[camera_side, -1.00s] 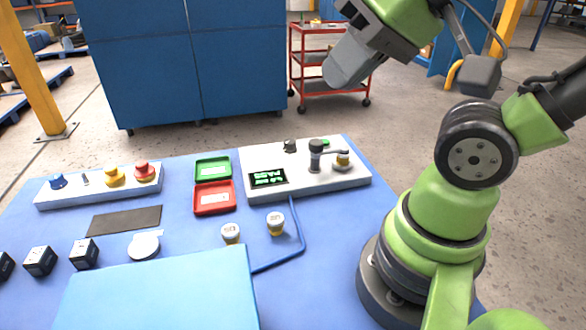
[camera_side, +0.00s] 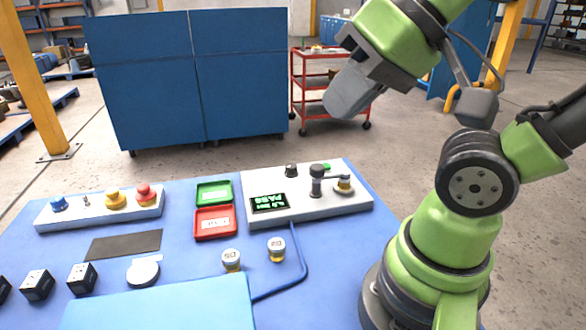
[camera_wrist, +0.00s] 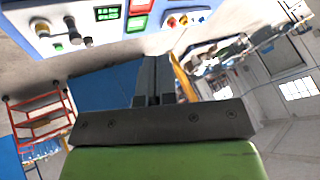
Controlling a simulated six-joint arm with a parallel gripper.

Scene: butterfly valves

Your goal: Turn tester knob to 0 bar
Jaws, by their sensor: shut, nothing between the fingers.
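The tester is a white box (camera_side: 283,213) at the back right of the blue table. Its small display (camera_side: 269,203) shows green text with PASS on the lower line; the upper line is too small to read surely. The black tester knob (camera_side: 291,170) stands on its back edge, and in the wrist view the knob (camera_wrist: 88,41) is at upper left. A dark post (camera_side: 316,181) and a brass valve (camera_side: 344,184) are to the knob's right. My gripper (camera_side: 343,98) is shut and empty, high above the tester and apart from it. Its fingers (camera_wrist: 153,82) show together in the wrist view.
A green tray (camera_side: 213,192) and a red tray (camera_side: 215,223) lie left of the tester. Two white-capped valves (camera_side: 277,249) stand in front, near a blue hose (camera_side: 304,265). A button panel (camera_side: 100,209) is at left. The air around my gripper is clear.

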